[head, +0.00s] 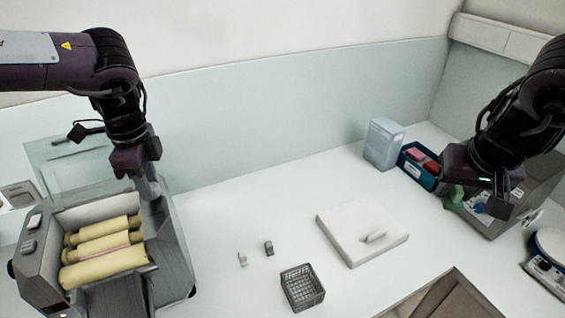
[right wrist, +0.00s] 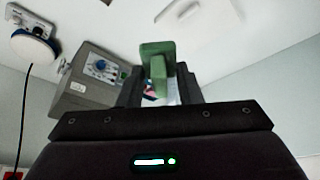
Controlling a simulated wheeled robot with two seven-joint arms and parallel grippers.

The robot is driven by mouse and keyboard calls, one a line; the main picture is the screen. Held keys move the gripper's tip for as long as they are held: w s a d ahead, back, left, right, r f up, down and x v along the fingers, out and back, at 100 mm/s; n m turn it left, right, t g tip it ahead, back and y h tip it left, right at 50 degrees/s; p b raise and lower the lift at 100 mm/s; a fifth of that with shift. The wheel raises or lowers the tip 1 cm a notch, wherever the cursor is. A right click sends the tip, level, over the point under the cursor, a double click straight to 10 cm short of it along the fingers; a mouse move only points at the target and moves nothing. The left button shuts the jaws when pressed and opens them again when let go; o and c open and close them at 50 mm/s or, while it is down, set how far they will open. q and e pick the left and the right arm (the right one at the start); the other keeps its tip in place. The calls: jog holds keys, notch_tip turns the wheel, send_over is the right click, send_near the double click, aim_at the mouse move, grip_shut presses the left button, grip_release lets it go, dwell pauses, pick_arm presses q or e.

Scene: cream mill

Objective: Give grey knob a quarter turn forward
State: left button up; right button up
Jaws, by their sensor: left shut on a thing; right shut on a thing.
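The mill (head: 175,250), a grey machine with cream rollers (head: 103,243), stands at the left in the head view. My left gripper (head: 150,192) points down at the mill's right end, shut on a small grey part there that I take to be the grey knob; the fingers hide most of it. Two small grey knobs, one upper (head: 35,221) and one lower (head: 28,246), show on the mill's left end. My right gripper (head: 487,206) is far right, shut on a green block (right wrist: 156,62), which also shows in the head view (head: 454,196).
A grey device with a dial (right wrist: 98,68) stands near my right gripper. A blue bin (head: 419,168), a pale box (head: 383,144), a white board (head: 362,230), a wire basket (head: 302,288) and two small pieces (head: 268,248) are on the white table. The table's middle back is clear.

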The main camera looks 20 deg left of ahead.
pick_arm(q)
jog(key=m, duration=0.5)
jog(key=shift+w+r+m, duration=0.15)
jog(key=shift+m, duration=0.25)
pick_arm(e)
jog(key=shift+f, duration=0.15)
pick_arm(q)
jog(key=m, duration=0.5)
jog(key=shift+m, duration=0.4)
pick_arm(e)
jog(key=shift+r, duration=0.2)
pick_arm(q)
jog(key=shift+m, duration=0.3)
jog(key=o, duration=1)
jog(key=shift+c, duration=0.2)
notch_tip(320, 180, up, 4)
jog(key=shift+r+b, duration=0.25)
jog(key=shift+b, duration=0.5)
pick_arm(e)
jog(key=shift+f, duration=0.85)
jog(key=shift+d+r+p, duration=0.1)
jog(key=shift+r+p, duration=0.4)
pick_arm(q)
notch_tip(320, 180, up, 7)
jog(key=shift+r, duration=0.2)
